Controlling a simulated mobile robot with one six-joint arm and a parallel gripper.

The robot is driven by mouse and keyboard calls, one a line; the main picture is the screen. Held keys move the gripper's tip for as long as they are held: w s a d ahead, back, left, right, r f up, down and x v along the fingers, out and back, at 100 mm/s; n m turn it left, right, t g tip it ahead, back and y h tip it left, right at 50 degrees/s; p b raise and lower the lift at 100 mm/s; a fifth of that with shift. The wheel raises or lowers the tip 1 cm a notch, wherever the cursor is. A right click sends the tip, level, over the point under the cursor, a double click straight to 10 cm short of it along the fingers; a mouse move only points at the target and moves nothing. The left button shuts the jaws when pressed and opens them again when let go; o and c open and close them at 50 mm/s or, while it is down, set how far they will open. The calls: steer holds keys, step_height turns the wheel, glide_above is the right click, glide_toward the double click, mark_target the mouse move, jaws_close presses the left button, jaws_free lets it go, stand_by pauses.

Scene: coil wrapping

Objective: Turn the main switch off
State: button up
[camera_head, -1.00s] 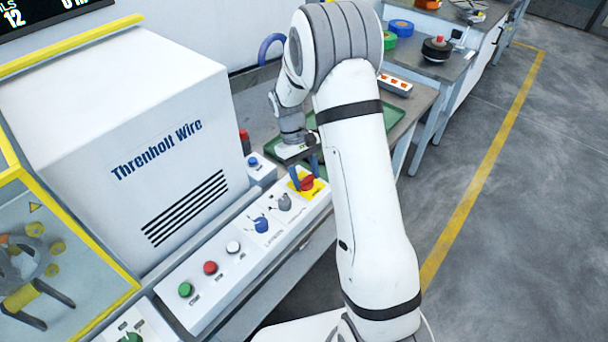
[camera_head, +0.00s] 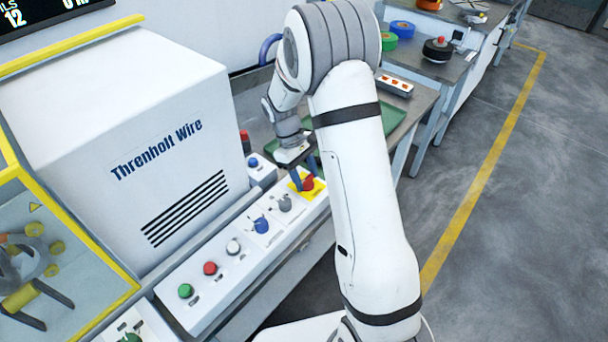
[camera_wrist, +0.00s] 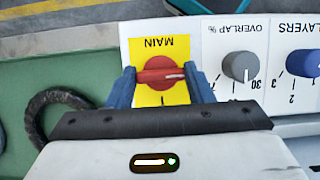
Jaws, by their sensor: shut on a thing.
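The main switch is a red rotary knob (camera_wrist: 160,76) on a yellow plate (camera_wrist: 172,48) marked MAIN. In the wrist view its handle lies sideways, across the picture. My gripper (camera_wrist: 160,82) has its two blue fingers on either side of the knob, at the ends of the handle, and is shut on it. In the head view the red knob (camera_head: 308,183) shows at the far right end of the white control panel (camera_head: 212,249), with my gripper (camera_head: 303,176) over it; the arm hides part of the surroundings.
A grey overlap knob (camera_wrist: 240,66) and a blue layers knob (camera_wrist: 303,62) sit close beside the switch. White, red and green buttons (camera_head: 186,290) are farther along the panel. A green tray (camera_wrist: 55,85) with a dark ring lies on the other side.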

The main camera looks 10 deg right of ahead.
steer(key=o, duration=1)
steer(key=shift+a+r, duration=0.1)
steer(key=v, duration=0.7)
steer(key=shift+r+b, duration=0.25)
steer(key=shift+b, duration=0.05)
steer(key=shift+w, duration=0.15)
steer(key=s+d+r+m+t+y, duration=0.2)
steer(key=s+r+m+t, duration=0.15)
steer(key=s+r, duration=0.75)
steer(key=s+m+t, duration=0.3)
steer(key=s+m, duration=0.1)
steer(key=s, duration=0.9)
steer(key=shift+s+r+y, duration=0.15)
steer(key=shift+y, duration=0.25)
